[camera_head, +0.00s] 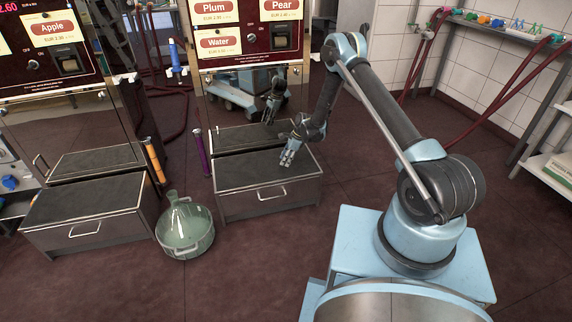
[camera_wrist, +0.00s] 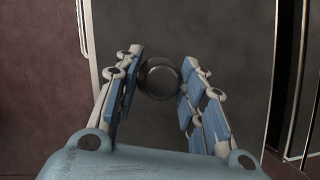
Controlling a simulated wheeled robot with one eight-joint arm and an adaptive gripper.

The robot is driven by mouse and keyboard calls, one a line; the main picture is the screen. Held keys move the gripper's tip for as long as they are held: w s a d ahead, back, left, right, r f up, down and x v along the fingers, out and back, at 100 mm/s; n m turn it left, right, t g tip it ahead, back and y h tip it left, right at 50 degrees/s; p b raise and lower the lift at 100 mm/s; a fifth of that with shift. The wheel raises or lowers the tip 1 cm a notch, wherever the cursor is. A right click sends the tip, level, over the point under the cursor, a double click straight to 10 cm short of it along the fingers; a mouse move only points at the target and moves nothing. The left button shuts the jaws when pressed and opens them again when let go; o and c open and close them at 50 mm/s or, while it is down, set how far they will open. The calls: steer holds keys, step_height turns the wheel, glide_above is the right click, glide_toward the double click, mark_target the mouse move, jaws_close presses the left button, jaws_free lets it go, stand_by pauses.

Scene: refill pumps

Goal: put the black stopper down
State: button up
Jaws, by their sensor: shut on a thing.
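The black stopper (camera_wrist: 158,78) shows in the wrist view as a dark round piece between the fingertips of my gripper (camera_wrist: 160,85). My gripper is shut on it. Behind it lies the dark grey top of the right drawer unit (camera_wrist: 225,40); I cannot tell whether the stopper touches that top. In the head view my gripper (camera_head: 288,158) points down low over the dark top of the right drawer unit (camera_head: 240,170), near its right side. The stopper is too small to make out in the head view.
A purple tube (camera_head: 202,152) and an orange tube (camera_head: 153,160) stand beside the machines. A shelf with hoses (camera_head: 500,25) is at the right wall.

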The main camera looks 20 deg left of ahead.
steer(key=shift+f, duration=1.15)
steer(key=o, duration=0.8)
steer(key=shift+c, duration=0.2)
